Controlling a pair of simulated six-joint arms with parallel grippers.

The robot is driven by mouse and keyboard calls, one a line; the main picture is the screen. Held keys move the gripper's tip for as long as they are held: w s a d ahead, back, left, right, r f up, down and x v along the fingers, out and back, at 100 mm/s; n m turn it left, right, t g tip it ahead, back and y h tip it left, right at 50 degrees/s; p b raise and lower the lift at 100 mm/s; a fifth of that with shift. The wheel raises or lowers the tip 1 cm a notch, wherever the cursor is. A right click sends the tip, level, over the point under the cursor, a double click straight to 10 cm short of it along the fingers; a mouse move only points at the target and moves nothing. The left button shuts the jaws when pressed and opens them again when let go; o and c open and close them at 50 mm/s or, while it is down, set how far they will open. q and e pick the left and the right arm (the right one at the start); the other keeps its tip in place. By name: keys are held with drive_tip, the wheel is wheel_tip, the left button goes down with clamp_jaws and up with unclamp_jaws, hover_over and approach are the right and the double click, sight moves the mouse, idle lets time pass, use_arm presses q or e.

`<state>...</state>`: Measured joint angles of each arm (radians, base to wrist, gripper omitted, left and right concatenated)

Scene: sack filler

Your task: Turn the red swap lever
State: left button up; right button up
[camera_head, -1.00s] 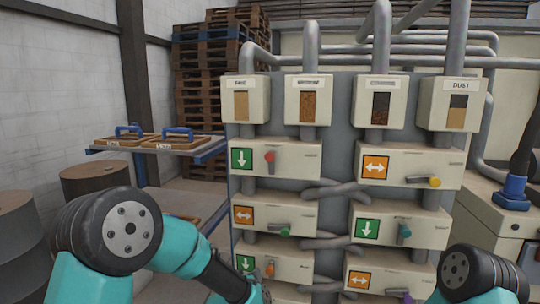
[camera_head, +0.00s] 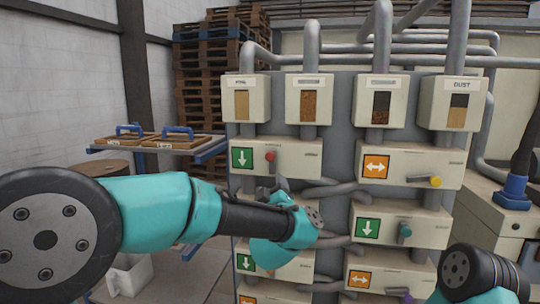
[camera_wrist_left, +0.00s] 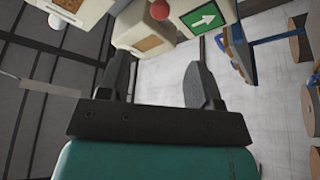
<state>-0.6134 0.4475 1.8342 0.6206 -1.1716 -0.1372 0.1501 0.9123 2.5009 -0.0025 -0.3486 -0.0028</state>
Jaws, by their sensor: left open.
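The red swap lever (camera_head: 270,156) is on the upper left box (camera_head: 300,157) of the machine, beside a green sign with a down arrow (camera_head: 242,157). My right gripper is out of view; only part of that arm shows at lower right.
A yellow lever (camera_head: 435,182) and a teal lever (camera_head: 405,230) are on the right-hand boxes. Grey pipes (camera_head: 335,190) cross between the columns. Hoppers with windows (camera_head: 246,98) stand above. A blue-framed rack with trays (camera_head: 180,142) is at left. My left arm covers the middle left box.

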sight(271, 158)
use_arm(q)
drive_tip(key=x, duration=1.7)
drive_tip(key=shift+s, duration=0.1)
clamp_jaws()
drive_tip(key=shift+d, duration=0.1)
